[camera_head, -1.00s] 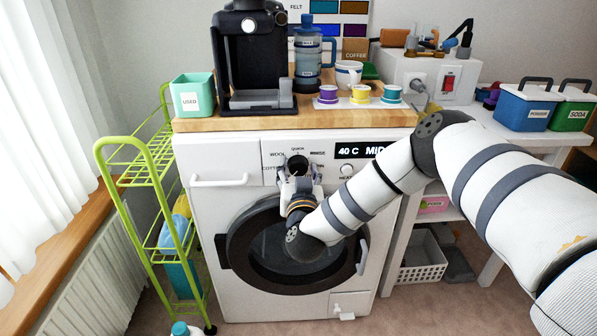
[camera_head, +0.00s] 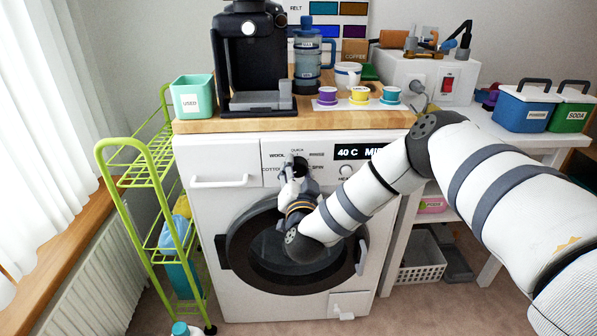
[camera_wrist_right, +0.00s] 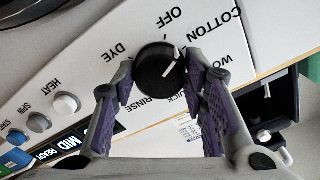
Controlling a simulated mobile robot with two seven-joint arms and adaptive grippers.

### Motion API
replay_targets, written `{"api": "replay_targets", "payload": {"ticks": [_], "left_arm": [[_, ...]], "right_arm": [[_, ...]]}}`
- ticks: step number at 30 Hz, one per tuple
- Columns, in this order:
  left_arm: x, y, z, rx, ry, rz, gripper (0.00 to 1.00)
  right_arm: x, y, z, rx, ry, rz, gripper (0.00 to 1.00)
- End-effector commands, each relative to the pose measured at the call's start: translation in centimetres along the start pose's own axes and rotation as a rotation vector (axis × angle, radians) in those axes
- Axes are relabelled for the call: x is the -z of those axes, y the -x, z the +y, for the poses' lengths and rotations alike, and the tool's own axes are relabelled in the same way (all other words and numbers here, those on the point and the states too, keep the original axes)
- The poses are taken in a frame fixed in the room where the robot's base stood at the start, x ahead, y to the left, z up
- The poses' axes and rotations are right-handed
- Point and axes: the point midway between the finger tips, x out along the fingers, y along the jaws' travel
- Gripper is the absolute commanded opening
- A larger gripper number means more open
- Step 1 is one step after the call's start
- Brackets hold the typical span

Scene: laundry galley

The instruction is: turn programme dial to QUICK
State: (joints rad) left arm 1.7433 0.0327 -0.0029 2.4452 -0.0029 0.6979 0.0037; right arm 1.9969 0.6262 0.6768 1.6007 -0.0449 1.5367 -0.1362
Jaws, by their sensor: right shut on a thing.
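The programme dial (camera_head: 300,162) is a black round knob on the white washer's control panel. In the wrist view the dial (camera_wrist_right: 153,72) has a white line on its face; I cannot tell for certain which label it points at. OFF, COTTON, DYE, RINSE and a partly covered QUICK label (camera_wrist_right: 183,104) are printed around it. In the head view QUICK is above the dial. My right gripper (camera_head: 297,174) is shut on the dial, with one purple-padded finger on each side of it in the wrist view (camera_wrist_right: 160,74). My left gripper is not in view.
The washer's display (camera_head: 362,152) and smaller HEAT and SPIN buttons (camera_wrist_right: 66,103) sit beside the dial. The round door (camera_head: 255,255) is below. A wooden top (camera_head: 215,125) with a coffee machine (camera_head: 250,60) and pods overhangs the panel. A green rack (camera_head: 140,160) stands left.

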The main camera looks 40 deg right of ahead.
Motion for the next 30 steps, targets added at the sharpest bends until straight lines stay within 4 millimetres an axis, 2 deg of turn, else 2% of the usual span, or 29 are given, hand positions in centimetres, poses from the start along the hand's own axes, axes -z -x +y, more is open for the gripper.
{"api": "replay_targets", "payload": {"ticks": [30], "left_arm": [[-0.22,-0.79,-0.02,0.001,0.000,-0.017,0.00]], "right_arm": [[-0.26,0.09,-0.09,-0.001,-0.962,-0.006,0.12]]}}
